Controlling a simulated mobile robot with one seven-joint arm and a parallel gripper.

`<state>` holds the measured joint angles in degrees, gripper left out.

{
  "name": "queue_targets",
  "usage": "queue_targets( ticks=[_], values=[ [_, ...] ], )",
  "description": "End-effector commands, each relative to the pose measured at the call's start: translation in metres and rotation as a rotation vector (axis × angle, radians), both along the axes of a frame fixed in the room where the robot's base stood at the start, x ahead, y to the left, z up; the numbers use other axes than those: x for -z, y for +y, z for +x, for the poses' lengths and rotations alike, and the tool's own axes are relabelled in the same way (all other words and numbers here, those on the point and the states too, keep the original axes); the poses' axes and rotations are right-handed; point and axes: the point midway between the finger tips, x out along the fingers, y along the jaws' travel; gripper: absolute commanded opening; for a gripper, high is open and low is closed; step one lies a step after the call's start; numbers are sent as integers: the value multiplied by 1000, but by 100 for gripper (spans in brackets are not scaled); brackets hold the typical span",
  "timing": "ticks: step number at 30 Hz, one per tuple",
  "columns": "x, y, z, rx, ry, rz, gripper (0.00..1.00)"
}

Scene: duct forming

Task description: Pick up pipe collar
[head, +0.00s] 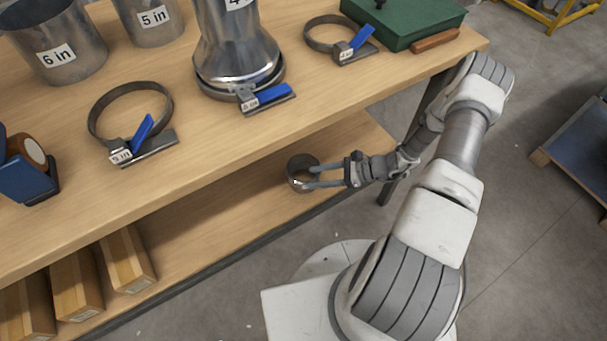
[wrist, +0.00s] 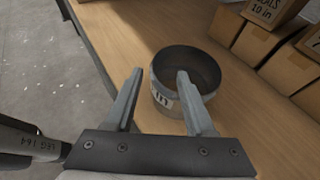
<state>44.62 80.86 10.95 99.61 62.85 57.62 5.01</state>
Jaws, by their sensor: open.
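The pipe collar (head: 300,173) is a short, dark grey metal ring with a white label, standing upright on the lower shelf. It also shows in the wrist view (wrist: 163,98), with its open top facing up. My gripper (head: 314,176) is open and reaches in over the lower shelf from the right, with its fingertips at the collar. In the wrist view my gripper (wrist: 160,72) has its left finger outside the collar's left side. The right finger overlaps the collar's front and opening; I cannot tell whether it touches or is inside. Only part of the label shows.
The upper bench top (head: 200,125) overhangs the lower shelf (head: 230,215). On top are clamps with blue handles (head: 135,135), metal duct pieces (head: 60,45) and a green case (head: 400,20). Cardboard boxes (wrist: 260,50) stand further along the shelf. The shelf around the collar is clear.

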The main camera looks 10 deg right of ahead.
Motion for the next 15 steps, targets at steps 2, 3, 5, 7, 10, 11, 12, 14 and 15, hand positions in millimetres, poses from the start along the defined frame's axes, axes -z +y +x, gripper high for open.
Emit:
queue_targets(
  ticks=[2,3,5,7,10,11,12,14,15],
  values=[
    [3,6,1,-2,0,1,54],
    [6,10,2,-1,1,1,54],
    [9,18,4,-2,1,3,54],
    [14,28,6,-2,1,3,54],
    [18,40,11,-2,0,1,54],
    [19,42,12,-1,-1,1,54],
    [19,44,12,0,0,0,54],
    [19,45,13,0,-1,0,54],
    [18,45,13,0,-1,0,54]
  ],
)
